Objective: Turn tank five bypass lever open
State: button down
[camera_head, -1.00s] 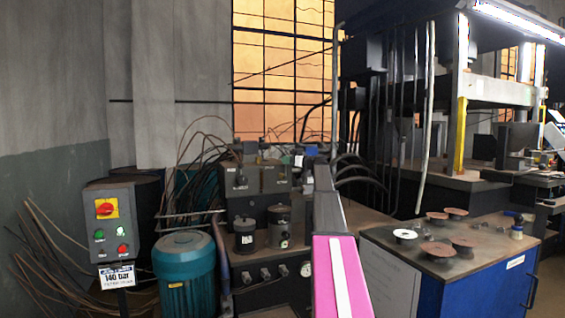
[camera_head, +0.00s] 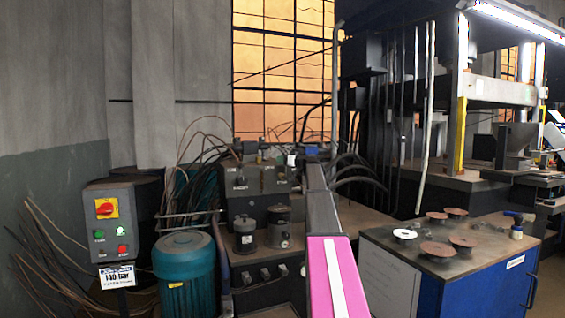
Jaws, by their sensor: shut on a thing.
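The hydraulic tank unit (camera_head: 262,255) stands left of my arm, with dark valve blocks (camera_head: 240,182) on top. Small pale-ended handles (camera_head: 265,273) sit in a row on its front. I cannot tell which part is the tank five bypass lever, and no number five is readable. My arm runs from the bottom of the picture, with a pink link and then a dark link, up to the back of the unit. My gripper's fingers cannot be made out; the arm links and the clutter at the far end hide them.
A teal motor (camera_head: 184,272) and a control box (camera_head: 112,222) with a "140 bar" sign stand at left. A blue-sided bench (camera_head: 375,240) with several flap discs (camera_head: 438,249) stands at right. Hoses (camera_head: 355,180) and a press frame rise behind.

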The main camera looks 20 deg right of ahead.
jog(key=shift+d, duration=0.15)
jog(key=d+f+m+t+h, duration=0.1)
jog(key=d+f+m+t, duration=0.2)
jog(key=d+m+t, duration=0.3)
jog(key=shift+d+m+t, duration=0.3)
jog(key=shift+d+m, duration=0.4)
jog(key=shift+m, duration=2.2)
jog(key=shift+w, duration=0.1)
jog(key=c, duration=0.8)
grip_release()
